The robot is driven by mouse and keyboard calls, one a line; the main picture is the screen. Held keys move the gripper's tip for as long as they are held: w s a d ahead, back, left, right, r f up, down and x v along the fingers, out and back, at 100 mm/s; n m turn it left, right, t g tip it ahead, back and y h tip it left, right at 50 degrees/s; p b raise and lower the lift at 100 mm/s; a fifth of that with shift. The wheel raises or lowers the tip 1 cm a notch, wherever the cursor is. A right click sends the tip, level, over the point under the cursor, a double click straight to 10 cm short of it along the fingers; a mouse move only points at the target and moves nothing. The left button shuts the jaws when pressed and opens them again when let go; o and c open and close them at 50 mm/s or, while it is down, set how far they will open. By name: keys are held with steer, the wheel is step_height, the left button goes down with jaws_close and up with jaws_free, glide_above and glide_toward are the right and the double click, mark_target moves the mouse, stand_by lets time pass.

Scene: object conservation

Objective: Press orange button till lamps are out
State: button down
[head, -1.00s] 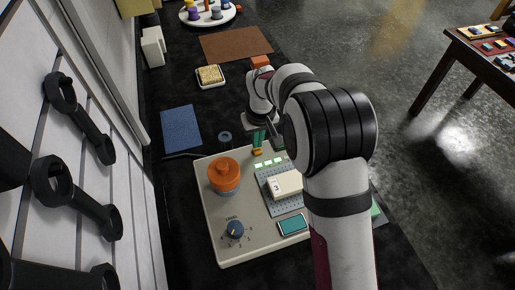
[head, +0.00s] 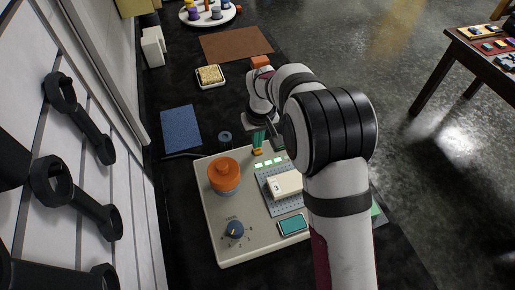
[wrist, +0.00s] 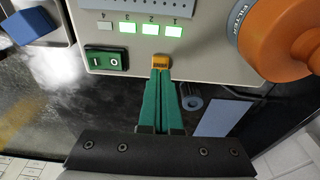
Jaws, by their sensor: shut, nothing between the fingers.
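The small orange button (wrist: 160,61) sits on the edge of the beige panel box, below the row of lamps in the wrist view. It also shows in the head view (head: 257,152). My gripper (wrist: 160,72) is shut and empty, its green fingertips right at the button; I cannot tell whether they press it. In the head view my gripper (head: 257,146) is at the box's far edge. Lamps 1 (wrist: 173,31), 2 (wrist: 150,30) and 3 (wrist: 127,28) glow green. Lamp 4 (wrist: 105,26) is dark.
A green rocker switch (wrist: 106,60) is close beside the button.

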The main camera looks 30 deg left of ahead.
mark_target(258, 150)
steer(key=shift+f, duration=0.9)
stand_by(0.4)
stand_by(0.5)
steer(key=shift+r, duration=3.55)
steer(key=s+d+r+m, duration=0.3)
steer(key=s+d+r, duration=0.15)
steer(key=d, duration=0.45)
steer(key=s+d+r+m, duration=0.4)
steer(key=d+r, duration=0.1)
steer(key=d, duration=0.4)
steer(key=s+d+f+m, duration=0.1)
steer(key=s+d+m, duration=0.2)
steer(key=s, duration=0.6)
steer(key=s+d+f+m+g, duration=0.1)
steer(key=s+d+m, duration=0.3)
steer(key=s+d, duration=0.2)
steer(key=s, duration=0.2)
steer(key=shift+s+d+m+y, duration=0.25)
steer(key=shift+s+m+y, duration=0.05)
steer(key=shift+s, duration=0.1)
